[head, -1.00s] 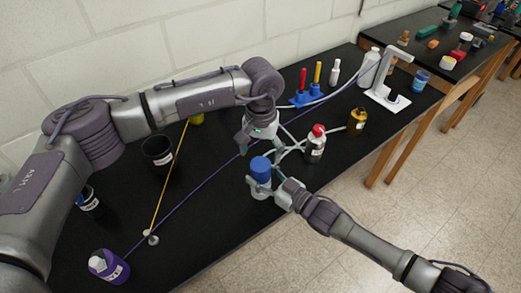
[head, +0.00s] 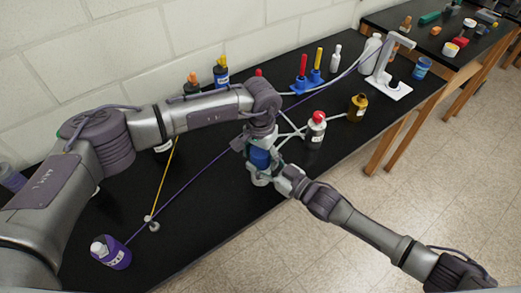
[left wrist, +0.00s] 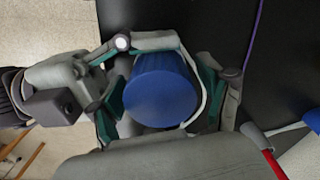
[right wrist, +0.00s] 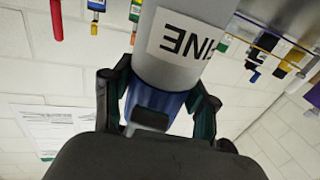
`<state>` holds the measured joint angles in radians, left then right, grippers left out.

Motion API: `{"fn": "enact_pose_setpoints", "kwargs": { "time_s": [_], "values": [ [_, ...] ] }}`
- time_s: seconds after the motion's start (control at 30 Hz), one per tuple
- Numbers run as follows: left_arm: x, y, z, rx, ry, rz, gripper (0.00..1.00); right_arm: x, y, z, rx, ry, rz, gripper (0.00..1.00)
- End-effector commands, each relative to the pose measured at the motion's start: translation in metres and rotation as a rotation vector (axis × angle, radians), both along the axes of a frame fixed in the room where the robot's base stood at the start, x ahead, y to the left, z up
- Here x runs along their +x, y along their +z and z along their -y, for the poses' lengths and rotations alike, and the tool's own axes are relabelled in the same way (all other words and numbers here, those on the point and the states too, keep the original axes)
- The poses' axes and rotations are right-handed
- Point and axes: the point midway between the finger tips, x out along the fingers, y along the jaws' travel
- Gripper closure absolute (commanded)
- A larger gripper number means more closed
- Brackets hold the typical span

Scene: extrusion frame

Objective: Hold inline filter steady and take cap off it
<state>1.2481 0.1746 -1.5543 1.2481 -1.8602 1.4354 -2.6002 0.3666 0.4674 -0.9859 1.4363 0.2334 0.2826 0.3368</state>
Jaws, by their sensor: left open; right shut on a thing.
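The inline filter (head: 260,179) stands upright near the table's front edge, a pale grey cylinder with a blue cap (head: 260,159) on top. In the right wrist view its labelled grey body (right wrist: 180,45) appears upside down. My right gripper (right wrist: 160,92) is shut on the filter from the side. My left gripper (left wrist: 165,85) comes from above, its open fingers on either side of the cap, which fills much of the left wrist view (left wrist: 161,88). I cannot tell whether those fingers touch it. Part of the cap is hidden in the head view.
A red-capped bottle (head: 315,131) and an amber bottle (head: 357,107) stand right of the filter, near pale tubing (head: 291,128). A purple bottle (head: 111,252) stands front left. A purple cord runs diagonally towards the grippers. The table's front edge is close by.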

Motion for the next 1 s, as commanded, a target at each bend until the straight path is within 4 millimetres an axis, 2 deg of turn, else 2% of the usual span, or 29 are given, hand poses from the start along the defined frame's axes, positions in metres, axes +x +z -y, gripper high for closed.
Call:
{"fn": "enact_pose_setpoints", "kwargs": {
  "time_s": [0.2,0.23,0.6,0.67,0.9,1.0],
  "values": [
    [0.0002,-0.0004,0.0,0.0,0.0,0.0,0.21,0.0001,-0.0002,0.0002,-0.001,0.0,-0.001,1.0],
    [0.0002,-0.0003,0.0,0.0,0.0,0.0,0.25,0.0001,-0.0002,0.0002,0.0,0.0,0.0,1.0],
    [0.0005,0.0,-0.0002,0.0,0.001,0.001,0.84,0.0002,-0.0001,0.0001,0.0,0.0,0.0,1.0],
    [0.0005,0.0,-0.0002,0.0,0.015,0.001,0.84,0.0002,-0.0001,0.0001,0.0,0.0,0.0,1.0],
    [0.0005,0.0002,-0.0005,0.001,0.271,0.002,0.84,0.0002,-0.0001,0.0001,0.0,0.0,0.0,1.0],
    [0.0005,0.0002,-0.0005,0.001,0.296,0.002,0.84,0.0002,-0.0001,0.0003,0.0,-0.001,0.0,1.0]
  ]
}}
